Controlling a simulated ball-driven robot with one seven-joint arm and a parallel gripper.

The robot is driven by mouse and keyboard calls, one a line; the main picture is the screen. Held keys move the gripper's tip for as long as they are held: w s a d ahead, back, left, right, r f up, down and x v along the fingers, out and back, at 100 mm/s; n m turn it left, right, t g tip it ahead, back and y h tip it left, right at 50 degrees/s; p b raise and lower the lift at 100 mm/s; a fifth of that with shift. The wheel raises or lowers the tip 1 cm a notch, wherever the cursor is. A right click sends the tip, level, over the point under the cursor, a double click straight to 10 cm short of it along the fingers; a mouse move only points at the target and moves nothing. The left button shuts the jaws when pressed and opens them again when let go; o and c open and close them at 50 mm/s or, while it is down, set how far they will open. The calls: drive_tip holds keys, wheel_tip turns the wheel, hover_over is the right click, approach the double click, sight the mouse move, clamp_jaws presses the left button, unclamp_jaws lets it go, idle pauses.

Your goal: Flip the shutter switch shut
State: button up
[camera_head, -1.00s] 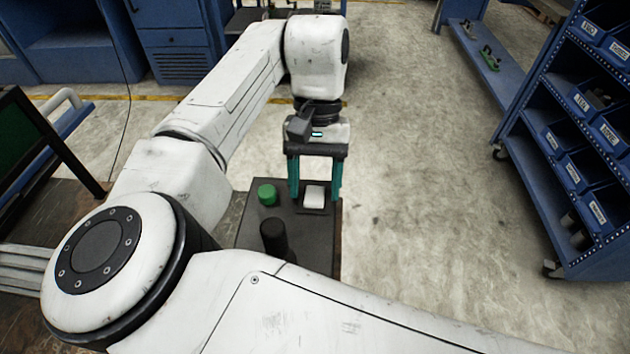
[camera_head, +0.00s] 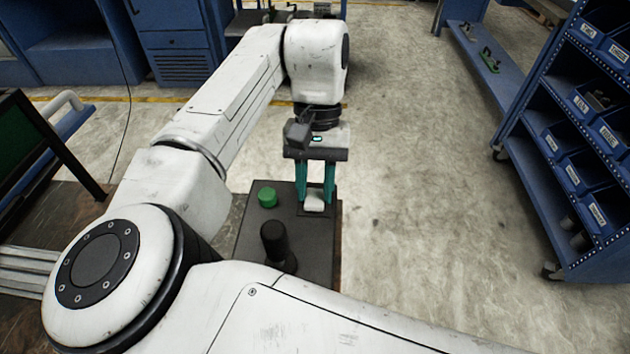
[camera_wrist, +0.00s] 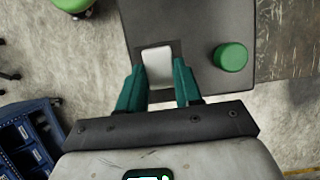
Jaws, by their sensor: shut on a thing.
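The white switch (camera_head: 314,201) sits in a dark square plate on the grey control box (camera_head: 312,245). My gripper (camera_head: 315,194) reaches down at it, with its teal fingers close on either side of the switch. In the wrist view the white switch (camera_wrist: 157,66) lies between the tips of my gripper (camera_wrist: 159,74), and the fingers are shut on it. The fingers partly cover the switch in the head view. Its exact tilt is hard to tell.
A green button (camera_head: 267,196) is left of the switch on the same box, and it also shows in the wrist view (camera_wrist: 230,57). A black knob (camera_head: 275,240) stands nearer. A blue bin rack (camera_head: 570,150) is at the right, with open floor between.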

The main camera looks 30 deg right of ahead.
sight(315, 199)
drive_tip(key=shift+s+a+r+t+h+p, duration=0.2)
drive_tip(key=shift+t+h+p, duration=0.25)
drive_tip(key=shift+p, duration=0.3)
drive_tip(key=shift+s+a+f+t+h+p, duration=0.15)
drive_tip(key=shift+t+h, duration=0.25)
drive_tip(key=shift+t, duration=0.25)
drive_tip(key=shift+s+d+r+t+h+p, duration=0.15)
drive_tip(key=shift+t+h, duration=0.2)
drive_tip(key=shift+t, duration=0.25)
drive_tip(key=shift+a+f, duration=0.1)
drive_tip(key=o, duration=1)
drive_tip(key=shift+o, duration=0.2)
wheel_tip(315, 199, up, 11)
drive_tip(key=p, duration=0.1)
drive_tip(key=shift+f, duration=0.15)
